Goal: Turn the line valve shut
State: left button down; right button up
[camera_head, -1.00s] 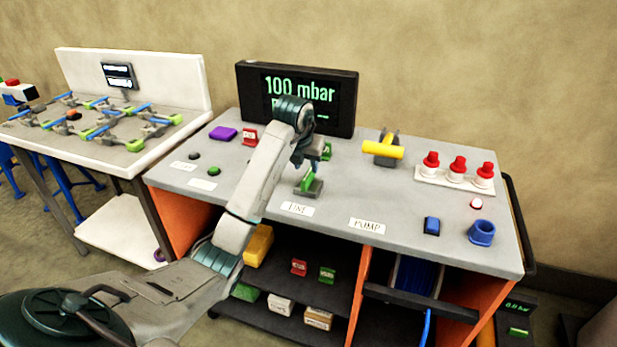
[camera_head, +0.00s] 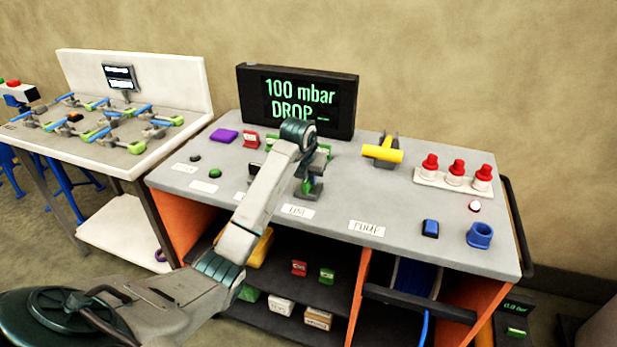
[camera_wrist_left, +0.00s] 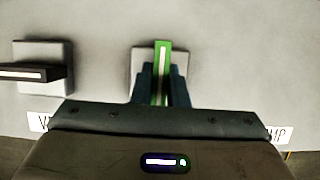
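The line valve shows its green handle with a pale stripe in the left wrist view (camera_wrist_left: 163,50), on a light square base. The handle points away from my wrist. In the head view the valve's base (camera_head: 308,193) stands behind the LINE label (camera_head: 297,210), partly hidden by my left arm. My left gripper (camera_wrist_left: 163,85) is at the handle, one dark finger on each side and very near it. I cannot tell whether the fingers press on it. My right gripper is not in view.
A screen (camera_head: 297,100) reads "100 mbar DROP". Left of the line valve is another valve with a dark handle (camera_wrist_left: 30,72). To the right stand a yellow-handled valve (camera_head: 382,155), red-capped fittings (camera_head: 455,172) and a blue cup (camera_head: 480,235).

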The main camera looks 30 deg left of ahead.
pick_arm(q)
jog(key=shift+m, duration=0.3)
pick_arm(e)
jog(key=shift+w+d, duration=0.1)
pick_arm(q)
jog(key=shift+m+h+b, duration=0.35)
jog(key=shift+m+h, duration=0.15)
jog(key=shift+m, duration=0.5)
jog(key=m+h+b, duration=0.1)
jog(key=m, duration=0.2)
jog(key=shift+m, duration=0.3)
jog(key=m+h+b, duration=0.1)
jog(key=m, duration=0.1)
jog(key=m+g+h+b, duration=0.1)
jog(key=m, duration=0.2)
jog(key=m+h+b, duration=0.1)
jog(key=m, duration=0.2)
jog(key=shift+g, duration=0.4)
jog(key=m+g, duration=0.1)
jog(key=m, duration=0.1)
jog(key=shift+r+m, duration=0.1)
jog(key=shift+m, duration=0.6)
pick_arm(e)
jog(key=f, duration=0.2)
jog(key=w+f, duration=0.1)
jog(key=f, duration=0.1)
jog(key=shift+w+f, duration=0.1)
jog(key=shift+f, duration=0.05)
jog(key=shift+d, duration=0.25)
